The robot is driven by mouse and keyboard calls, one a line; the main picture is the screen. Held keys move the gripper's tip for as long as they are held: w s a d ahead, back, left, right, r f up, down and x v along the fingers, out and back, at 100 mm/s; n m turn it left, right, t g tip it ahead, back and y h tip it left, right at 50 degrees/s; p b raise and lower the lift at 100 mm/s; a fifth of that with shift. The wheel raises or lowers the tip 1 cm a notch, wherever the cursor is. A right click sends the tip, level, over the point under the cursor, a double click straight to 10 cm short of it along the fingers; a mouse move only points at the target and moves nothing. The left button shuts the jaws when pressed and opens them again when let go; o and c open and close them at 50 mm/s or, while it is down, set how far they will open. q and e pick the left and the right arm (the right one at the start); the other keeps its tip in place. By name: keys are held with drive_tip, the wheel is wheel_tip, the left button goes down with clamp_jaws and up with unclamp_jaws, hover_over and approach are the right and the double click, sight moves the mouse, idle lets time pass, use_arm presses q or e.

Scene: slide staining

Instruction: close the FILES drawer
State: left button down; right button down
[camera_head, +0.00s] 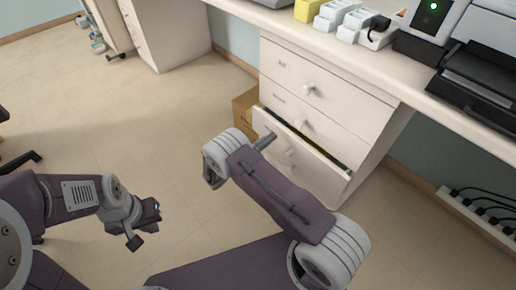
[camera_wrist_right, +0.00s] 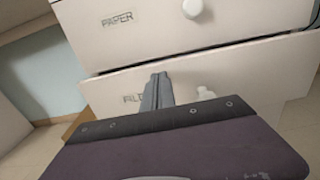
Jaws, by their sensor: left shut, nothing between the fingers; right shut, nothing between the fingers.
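The FILES drawer (camera_head: 325,167) is the lowest drawer of the white cabinet and stands slightly open, with a dark gap along its top edge. In the right wrist view its white front (camera_wrist_right: 240,80) shows a label partly hidden by my gripper and a round knob (camera_wrist_right: 205,93). My right gripper (camera_head: 271,137) is shut and empty at the drawer front. Its tips (camera_wrist_right: 160,77) overlap the front between label and knob; I cannot tell whether they touch. My left gripper (camera_head: 147,226) is shut and empty, low over the floor at left, away from the cabinet.
The PAPER drawer (camera_wrist_right: 150,25) above looks closed, as does the top drawer (camera_head: 288,72). A cardboard box (camera_head: 243,106) stands on the floor beside the cabinet. The countertop (camera_head: 350,65) overhangs it, holding slide boxes and a black printer (camera_head: 480,80).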

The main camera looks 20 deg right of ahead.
sight(280, 130)
drive_tip(key=x, duration=0.2)
drive_tip(key=shift+w+d+b, duration=0.1)
drive_tip(key=shift+d+b, duration=0.2)
drive_tip(key=x, duration=0.4)
drive_tip(key=shift+w+d, duration=0.15)
drive_tip(key=shift+d, duration=0.15)
drive_tip(key=shift+r, duration=0.2)
drive_tip(key=shift+a, duration=0.1)
